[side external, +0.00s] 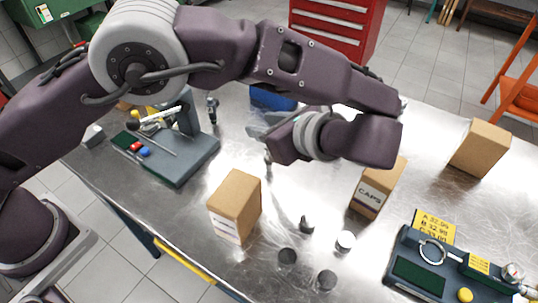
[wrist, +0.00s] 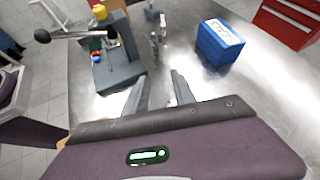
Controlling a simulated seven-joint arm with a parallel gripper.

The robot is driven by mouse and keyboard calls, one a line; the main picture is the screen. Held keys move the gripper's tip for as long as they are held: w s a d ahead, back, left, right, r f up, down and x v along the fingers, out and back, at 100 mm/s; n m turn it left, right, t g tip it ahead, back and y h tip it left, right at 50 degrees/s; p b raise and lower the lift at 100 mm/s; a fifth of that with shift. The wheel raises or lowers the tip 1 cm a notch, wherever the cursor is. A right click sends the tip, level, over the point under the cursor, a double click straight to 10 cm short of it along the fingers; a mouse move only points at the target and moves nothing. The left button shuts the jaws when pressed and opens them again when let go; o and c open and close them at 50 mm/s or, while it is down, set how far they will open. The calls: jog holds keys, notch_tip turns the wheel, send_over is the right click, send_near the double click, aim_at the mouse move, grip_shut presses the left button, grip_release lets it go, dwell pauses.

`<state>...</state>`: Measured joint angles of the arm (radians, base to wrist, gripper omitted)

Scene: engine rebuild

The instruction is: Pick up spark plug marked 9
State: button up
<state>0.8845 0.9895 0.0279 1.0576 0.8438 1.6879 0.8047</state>
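My gripper (side external: 258,130) is above the middle of the steel bench, with its fingers pointing left in the side view. In the wrist view the two fingers (wrist: 160,92) stand apart with nothing between them. Slim upright parts that look like spark plugs stand ahead of the fingers in the wrist view, a nearer one (wrist: 155,43) and a farther one (wrist: 163,24). In the side view one slim part (side external: 212,109) stands beside the grey press. Another small part (side external: 268,157) shows just below my gripper. I cannot read a 9 on any of them.
The grey press fixture (side external: 185,165) with a lever is left of the fingers. A blue box (wrist: 222,42) stands to the right. Cardboard boxes (side external: 236,205), (side external: 378,188), several small dark cylinders (side external: 287,256) and a gauge station (side external: 425,265) occupy the near bench.

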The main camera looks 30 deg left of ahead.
jog(key=d+f, duration=0.1)
jog(key=d+f+m+t, duration=0.1)
jog(key=d+f+m+y, duration=0.1)
jog(key=f, duration=0.1)
jog(key=shift+s+f+t, duration=0.1)
jog(key=shift+s+t, duration=0.15)
jog(key=shift+t, duration=0.15)
jog(key=x, duration=0.6)
jog(key=shift+w+a+f, duration=0.1)
jog(key=shift+a+f, duration=0.05)
jog(key=shift+a, duration=0.1)
grip_shut()
